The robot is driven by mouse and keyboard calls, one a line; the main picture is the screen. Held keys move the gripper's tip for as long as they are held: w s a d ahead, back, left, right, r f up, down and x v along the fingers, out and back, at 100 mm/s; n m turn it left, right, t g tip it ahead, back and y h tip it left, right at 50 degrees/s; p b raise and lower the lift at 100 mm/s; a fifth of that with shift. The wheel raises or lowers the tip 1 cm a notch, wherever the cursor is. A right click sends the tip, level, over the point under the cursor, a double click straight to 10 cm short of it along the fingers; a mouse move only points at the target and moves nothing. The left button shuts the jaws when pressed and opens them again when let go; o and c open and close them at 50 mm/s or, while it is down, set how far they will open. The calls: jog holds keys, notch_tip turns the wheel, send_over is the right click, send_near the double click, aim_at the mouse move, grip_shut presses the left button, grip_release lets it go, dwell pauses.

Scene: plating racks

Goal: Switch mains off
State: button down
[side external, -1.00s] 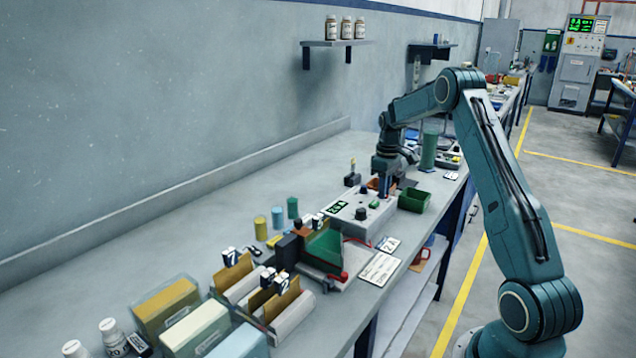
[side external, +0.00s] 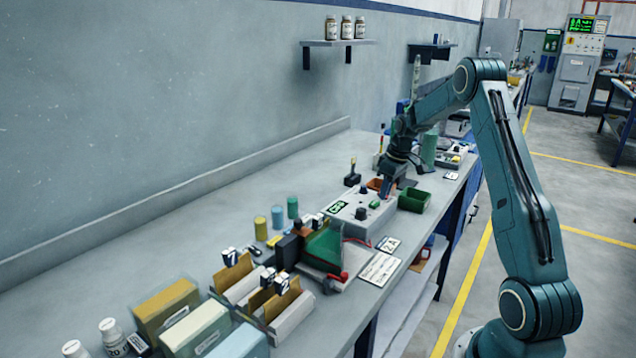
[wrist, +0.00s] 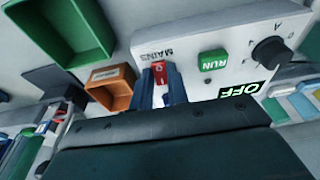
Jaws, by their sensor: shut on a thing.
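The white power unit (side external: 345,222) stands on the bench, with a lit green display (side external: 338,207). In the wrist view the display (wrist: 239,90) reads OFF. The red mains switch (wrist: 160,72) sits beside the MAINS label (wrist: 157,53). The two blue fingers of my gripper (wrist: 161,80) are on either side of the switch and shut on it. In the side view my gripper (side external: 386,192) is tilted at the far end of the unit, and the switch is hidden there.
A green RUN button (wrist: 213,60) and a black knob (wrist: 271,52) are on the same panel. A green bin (side external: 414,201) and a small orange bin (wrist: 111,88) stand close to my gripper. A rack with a green piece (side external: 324,248) stands nearer the camera.

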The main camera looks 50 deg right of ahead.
jog(key=c, duration=1.4)
grip_release()
jog(key=shift+o, duration=0.2)
jog(key=shift+r, duration=0.1)
jog(key=v, duration=1.3)
jog(key=shift+r, duration=0.35)
jog(key=shift+s, duration=0.1)
